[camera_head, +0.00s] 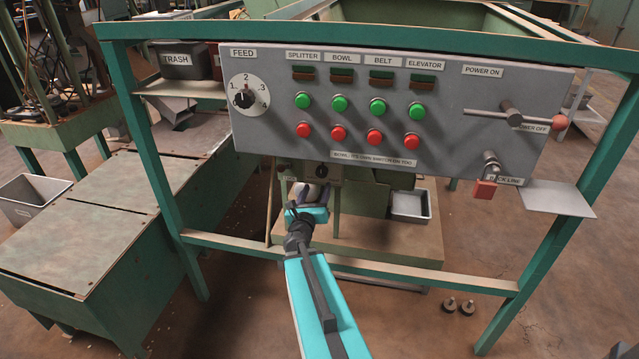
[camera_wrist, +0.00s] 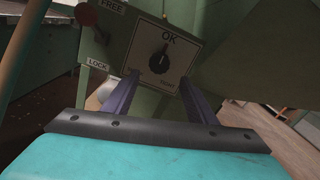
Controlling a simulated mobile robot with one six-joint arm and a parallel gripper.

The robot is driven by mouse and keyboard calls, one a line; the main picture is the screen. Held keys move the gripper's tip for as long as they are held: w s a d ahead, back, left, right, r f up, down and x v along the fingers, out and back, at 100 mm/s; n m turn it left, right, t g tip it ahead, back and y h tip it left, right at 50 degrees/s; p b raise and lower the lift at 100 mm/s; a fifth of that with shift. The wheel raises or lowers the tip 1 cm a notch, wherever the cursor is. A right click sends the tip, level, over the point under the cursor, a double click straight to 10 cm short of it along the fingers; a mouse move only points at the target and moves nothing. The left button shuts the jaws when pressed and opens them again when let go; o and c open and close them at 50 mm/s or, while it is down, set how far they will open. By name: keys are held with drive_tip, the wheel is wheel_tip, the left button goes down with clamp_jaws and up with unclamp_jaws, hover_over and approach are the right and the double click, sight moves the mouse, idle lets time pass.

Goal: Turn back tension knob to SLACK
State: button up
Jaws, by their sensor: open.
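The tension knob (camera_wrist: 159,60) is a black round knob with a pale pointer line, on a light square plate (camera_wrist: 183,52) marked OK at its top. I cannot read the word SLACK. The same plate shows small below the control panel in the head view (camera_head: 321,172). My gripper (camera_wrist: 160,80) is open, its two dark fingers spread to the lower left and lower right of the knob. It looks empty and apart from the knob. In the head view my gripper (camera_head: 311,190) is below the panel, near the plate.
A dull red lever knob (camera_wrist: 85,14) sits left of the plate, between FREE and LOCK labels. The grey control panel (camera_head: 450,125) with buttons and a feed dial (camera_head: 248,95) hangs above my arm. A green frame rail (camera_head: 400,272) crosses below. A grey tray (camera_head: 411,206) stands to the right.

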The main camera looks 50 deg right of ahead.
sight(322, 175)
drive_tip(key=shift+w+d+f+b, duration=0.2)
drive_tip(key=shift+w+d+b, duration=0.3)
drive_tip(key=shift+b, duration=1.9)
drive_tip(key=d+b, duration=0.1)
drive_tip(key=b, duration=0.3)
drive_tip(key=shift+w+r+b, duration=0.1)
drive_tip(key=shift+b, duration=0.3)
drive_tip(key=shift+b+x, duration=0.35)
drive_tip(key=shift+x, duration=2.45)
drive_tip(key=shift+r, duration=0.15)
drive_tip(key=c, duration=1)
drive_tip(key=shift+a, duration=0.5)
drive_tip(key=shift+c, duration=0.3)
drive_tip(key=shift+d, duration=0.45)
